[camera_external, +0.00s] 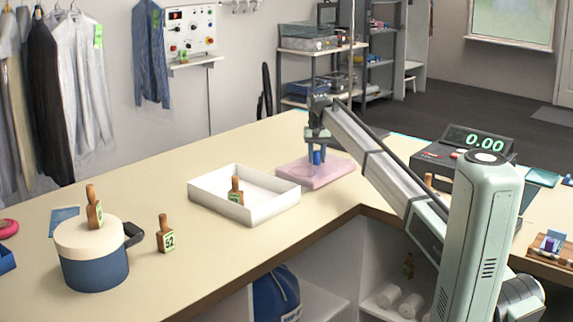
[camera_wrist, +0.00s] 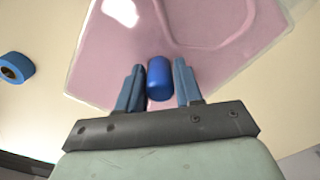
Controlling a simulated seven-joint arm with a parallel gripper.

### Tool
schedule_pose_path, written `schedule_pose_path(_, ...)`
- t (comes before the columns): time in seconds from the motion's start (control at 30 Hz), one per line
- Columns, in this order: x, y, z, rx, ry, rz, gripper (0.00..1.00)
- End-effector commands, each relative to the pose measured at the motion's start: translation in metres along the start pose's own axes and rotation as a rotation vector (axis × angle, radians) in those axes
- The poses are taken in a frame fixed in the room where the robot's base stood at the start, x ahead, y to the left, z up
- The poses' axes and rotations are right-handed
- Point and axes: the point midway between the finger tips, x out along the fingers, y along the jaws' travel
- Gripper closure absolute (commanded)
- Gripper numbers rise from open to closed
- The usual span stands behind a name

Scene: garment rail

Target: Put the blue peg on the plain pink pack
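The blue peg (camera_external: 317,158) is upright between the fingers of my gripper (camera_external: 317,147), its lower end sticking out below the fingertips. The pink pack (camera_external: 318,172) lies flat on the counter under the peg. In the wrist view the pack (camera_wrist: 105,60) has a clear film edge and a faint curved outline. I cannot tell whether the peg's lower end touches the pack.
A white open tray (camera_external: 215,205) with a brown tagged bottle stands left of the pack. A round blue box (camera_external: 95,268) and another tagged bottle (camera_external: 166,235) are farther left. A scale (camera_external: 465,150) stands to the right. A blue roll (camera_wrist: 16,68) lies beside the pack.

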Motion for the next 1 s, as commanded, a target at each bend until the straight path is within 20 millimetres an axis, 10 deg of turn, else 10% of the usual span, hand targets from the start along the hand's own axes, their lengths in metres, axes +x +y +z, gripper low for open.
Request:
schedule_pose_path(0.53,-0.007,0.0,-0.001,0.0,0.0,0.0,0.47)
schedule_pose_path(1.0,-0.087,0.0,-0.001,0.0,0.002,-0.001,0.47)
